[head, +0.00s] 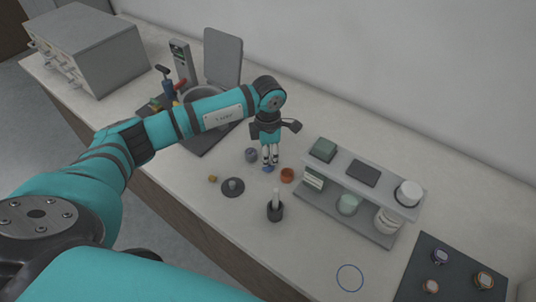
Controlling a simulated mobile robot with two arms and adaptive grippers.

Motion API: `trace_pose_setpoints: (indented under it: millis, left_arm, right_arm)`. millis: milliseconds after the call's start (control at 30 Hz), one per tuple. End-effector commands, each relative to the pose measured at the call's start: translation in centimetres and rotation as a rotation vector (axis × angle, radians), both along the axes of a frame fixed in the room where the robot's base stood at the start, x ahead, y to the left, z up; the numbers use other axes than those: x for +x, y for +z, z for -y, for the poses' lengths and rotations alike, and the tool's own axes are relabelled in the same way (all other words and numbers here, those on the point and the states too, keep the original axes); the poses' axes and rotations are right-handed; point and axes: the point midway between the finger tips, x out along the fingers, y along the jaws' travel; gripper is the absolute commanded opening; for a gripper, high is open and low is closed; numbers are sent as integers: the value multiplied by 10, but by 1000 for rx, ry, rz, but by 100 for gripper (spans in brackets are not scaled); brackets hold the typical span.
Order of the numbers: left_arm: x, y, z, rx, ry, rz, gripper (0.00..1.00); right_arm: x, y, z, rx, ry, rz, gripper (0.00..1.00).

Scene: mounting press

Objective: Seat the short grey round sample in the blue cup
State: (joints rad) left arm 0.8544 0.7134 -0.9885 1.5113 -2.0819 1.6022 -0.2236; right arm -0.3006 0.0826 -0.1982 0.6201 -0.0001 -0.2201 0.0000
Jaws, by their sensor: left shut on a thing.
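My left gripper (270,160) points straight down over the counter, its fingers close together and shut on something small. The held thing is almost wholly hidden by the fingertips; its place fits the short grey round sample, but its shape cannot be made out. The blue cup (268,169) is directly below the fingertips and partly covered by them. Whether the held thing touches the cup cannot be told. My right gripper is not in view.
An orange cup (287,175) stands close right of the blue one, a grey cup (251,155) close left. A dark disc with a knob (233,188), a dark holder with a white stick (275,211) and a shelf rack (345,210) are nearby. A dark mat (410,282) lies right.

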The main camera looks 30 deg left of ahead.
Motion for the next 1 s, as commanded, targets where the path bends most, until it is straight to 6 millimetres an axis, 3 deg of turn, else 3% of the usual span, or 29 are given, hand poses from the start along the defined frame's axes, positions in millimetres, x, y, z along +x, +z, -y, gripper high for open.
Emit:
trace_pose_setpoints:
  millis: [133,167,367,533,667,1000]
  left_arm:
    - [0,0,0,0,0,0,0]
    - [0,0,0,0,0,0,19]
    - [0,0,0,0,0,0,45]
    - [0,0,0,0,0,0,45]
    - [0,0,0,0,0,0,57]
    - [0,0,0,0,0,0,57]
  right_arm:
    - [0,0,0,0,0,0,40]
    - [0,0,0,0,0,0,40]
    - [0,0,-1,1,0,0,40]
    - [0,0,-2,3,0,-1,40]
    - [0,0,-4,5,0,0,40]
    - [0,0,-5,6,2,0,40]
